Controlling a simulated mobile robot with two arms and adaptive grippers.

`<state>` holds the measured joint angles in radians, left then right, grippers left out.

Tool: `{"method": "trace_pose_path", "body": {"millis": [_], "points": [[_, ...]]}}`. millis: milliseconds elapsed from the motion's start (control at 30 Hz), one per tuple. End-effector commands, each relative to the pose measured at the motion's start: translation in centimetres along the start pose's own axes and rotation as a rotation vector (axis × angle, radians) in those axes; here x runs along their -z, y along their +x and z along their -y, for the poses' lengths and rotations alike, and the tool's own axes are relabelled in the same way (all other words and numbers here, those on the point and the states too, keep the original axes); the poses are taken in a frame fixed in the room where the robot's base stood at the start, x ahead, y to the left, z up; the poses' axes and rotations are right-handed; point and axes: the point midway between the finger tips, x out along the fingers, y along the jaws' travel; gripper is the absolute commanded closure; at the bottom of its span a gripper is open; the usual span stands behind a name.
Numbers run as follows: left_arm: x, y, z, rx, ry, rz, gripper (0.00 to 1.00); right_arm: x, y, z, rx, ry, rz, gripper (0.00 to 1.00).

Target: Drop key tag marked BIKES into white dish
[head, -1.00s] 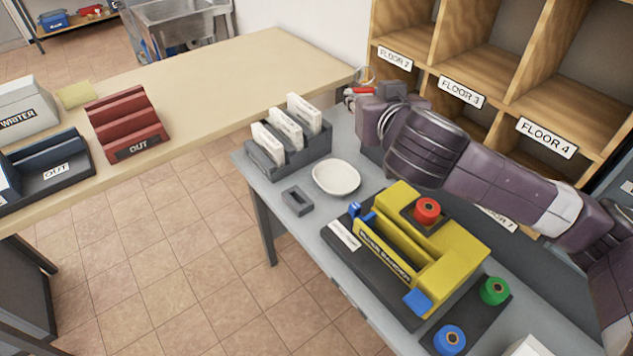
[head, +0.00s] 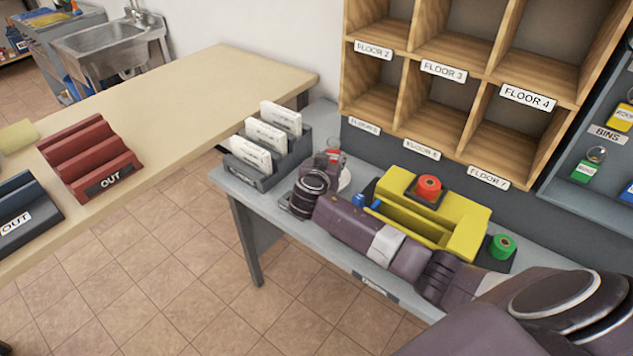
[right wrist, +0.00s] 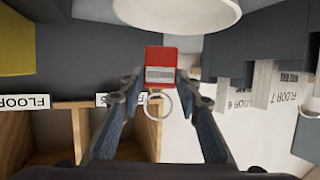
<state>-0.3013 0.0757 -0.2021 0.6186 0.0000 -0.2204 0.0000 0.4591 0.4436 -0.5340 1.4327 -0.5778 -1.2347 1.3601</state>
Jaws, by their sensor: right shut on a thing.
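My right gripper (head: 331,158) is in front of the white dish (head: 345,180) in the head view and hides most of it. In the right wrist view, my right gripper (right wrist: 159,88) is shut on a red key tag (right wrist: 160,62) with a pale label and a metal ring. The label's writing is too small to read. The white dish (right wrist: 180,14) shows at the top of that view, just beyond the tag and apart from it in the picture. A bit of the red tag (head: 333,143) shows in the head view. My left gripper is out of view.
A grey rack (head: 262,176) with white envelopes stands left of the dish. A yellow holder (head: 465,238) with a red knob stands to its right. Wooden pigeonholes (head: 398,110) rise behind. A panel (head: 575,195) with tags hangs at right.

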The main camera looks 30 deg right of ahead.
Motion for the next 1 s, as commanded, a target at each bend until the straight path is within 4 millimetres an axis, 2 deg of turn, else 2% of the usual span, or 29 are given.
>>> {"method": "trace_pose_path", "body": {"millis": [200,400,833,867,1000], "points": [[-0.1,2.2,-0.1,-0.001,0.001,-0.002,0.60,-2.7,1.0,0.1,0.001,-0.002,-0.002,0.85],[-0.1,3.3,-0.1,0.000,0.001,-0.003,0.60,-4.4,1.6,0.1,0.001,-0.002,-0.001,0.85],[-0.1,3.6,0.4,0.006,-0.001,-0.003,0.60,-4.9,1.8,0.1,0.002,-0.001,0.000,0.85],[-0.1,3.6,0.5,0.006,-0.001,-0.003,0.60,-4.9,1.8,0.1,0.002,-0.001,0.000,0.66],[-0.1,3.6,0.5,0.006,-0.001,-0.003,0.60,-4.9,1.8,0.1,0.002,-0.001,0.000,0.50]]}}
